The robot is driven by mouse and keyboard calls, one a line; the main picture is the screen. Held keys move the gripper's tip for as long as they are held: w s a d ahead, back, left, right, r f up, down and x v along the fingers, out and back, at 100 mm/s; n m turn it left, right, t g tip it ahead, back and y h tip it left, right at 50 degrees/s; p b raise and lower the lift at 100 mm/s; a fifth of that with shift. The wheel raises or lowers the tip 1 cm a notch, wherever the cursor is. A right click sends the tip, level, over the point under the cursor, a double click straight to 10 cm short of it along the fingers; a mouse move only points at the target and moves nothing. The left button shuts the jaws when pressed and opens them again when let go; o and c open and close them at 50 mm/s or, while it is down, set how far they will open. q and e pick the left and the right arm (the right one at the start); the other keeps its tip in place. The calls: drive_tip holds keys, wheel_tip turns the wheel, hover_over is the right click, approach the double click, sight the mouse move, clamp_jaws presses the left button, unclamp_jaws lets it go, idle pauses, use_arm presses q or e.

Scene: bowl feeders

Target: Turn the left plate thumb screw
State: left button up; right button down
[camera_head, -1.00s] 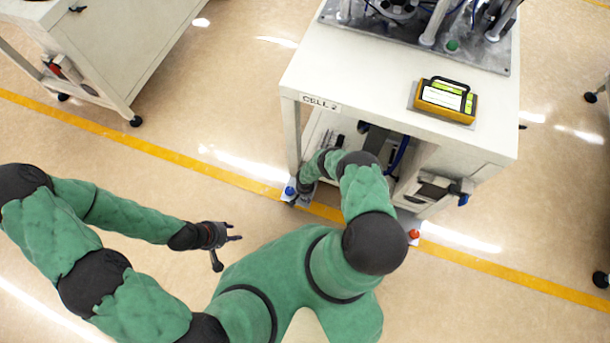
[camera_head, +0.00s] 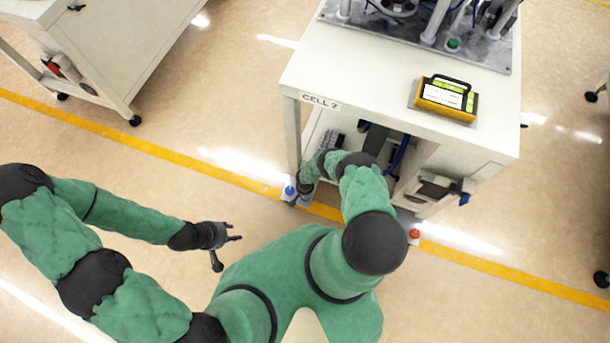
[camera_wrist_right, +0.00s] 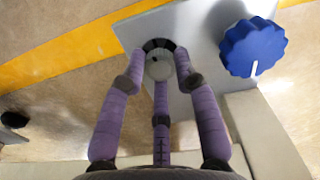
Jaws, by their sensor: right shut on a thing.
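In the head view my right gripper (camera_head: 304,192) is small, low at the front left leg of the cell table, just right of a blue knob (camera_head: 289,191). My left gripper (camera_head: 228,237) hangs over clear floor with its fingers spread, empty.
The blue knob also shows in the right wrist view (camera_wrist_right: 253,48), close to the fingers. A red knob (camera_head: 414,235) is at the front right leg. The cell table (camera_head: 375,85) carries a yellow handheld panel (camera_head: 446,98). Floor around my left arm is free.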

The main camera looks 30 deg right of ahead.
drive_tip(key=n, duration=0.3)
drive_tip(key=shift+n, duration=0.4)
drive_tip(key=n, duration=0.8)
drive_tip(key=shift+n, duration=2)
drive_tip(key=c, duration=0.9)
unclamp_jaws()
drive_tip(key=shift+c, duration=0.2)
